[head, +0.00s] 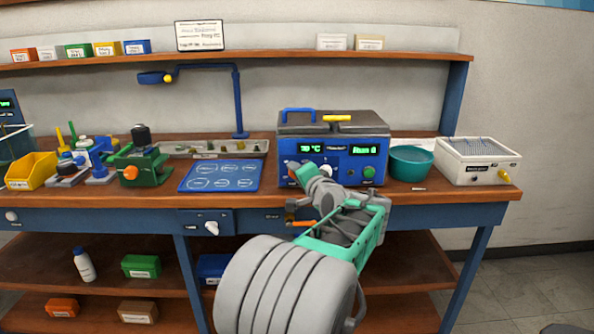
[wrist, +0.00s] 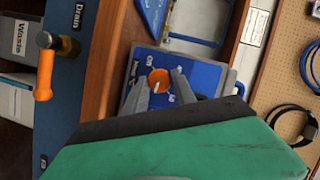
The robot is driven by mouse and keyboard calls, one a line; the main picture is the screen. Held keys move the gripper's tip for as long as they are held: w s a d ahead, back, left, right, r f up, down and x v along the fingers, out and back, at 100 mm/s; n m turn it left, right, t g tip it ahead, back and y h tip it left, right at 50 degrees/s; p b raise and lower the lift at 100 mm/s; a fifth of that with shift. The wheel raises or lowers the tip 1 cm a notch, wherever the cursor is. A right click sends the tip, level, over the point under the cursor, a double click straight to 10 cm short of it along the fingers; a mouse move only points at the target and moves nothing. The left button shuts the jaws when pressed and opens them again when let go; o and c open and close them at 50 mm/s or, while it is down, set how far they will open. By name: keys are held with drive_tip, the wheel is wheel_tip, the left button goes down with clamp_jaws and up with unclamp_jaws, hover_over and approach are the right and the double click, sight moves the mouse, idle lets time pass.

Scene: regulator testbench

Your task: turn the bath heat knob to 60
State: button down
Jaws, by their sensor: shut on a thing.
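The bath (head: 333,125) is a blue-fronted unit with a dark grey top on the bench. Its left green display (head: 310,148) reads a value in °C ending in 0; the first digit is hard to read. An orange knob (wrist: 158,80) with a white pointer line sits on the blue panel in the wrist view, with small white scale marks around it, too small to read surely. My gripper (wrist: 161,91) is shut on this knob, one finger on each side. In the head view my gripper (head: 303,174) is at the panel's lower left and partly covers the knob.
An orange drain handle (wrist: 43,78) sticks out below the bench edge, near my wrist. A green knob (head: 369,172) is at the panel's right. A teal bowl (head: 411,163) and a white box (head: 476,160) stand to the right. A blue mat (head: 220,176) lies left.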

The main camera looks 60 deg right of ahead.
drive_tip(key=m+t+p, duration=0.1)
drive_tip(key=m, duration=0.2)
drive_tip(key=shift+f+m+t+h+p, duration=0.15)
drive_tip(key=shift+m+t+h+p, duration=0.6)
drive_tip(key=shift+m, duration=1.05)
drive_tip(key=c, duration=1)
unclamp_jaws()
drive_tip(key=v, duration=0.7)
drive_tip(key=shift+s+a+f, duration=0.1)
drive_tip(key=shift+s+a, duration=0.1)
drive_tip(key=shift+s, duration=0.1)
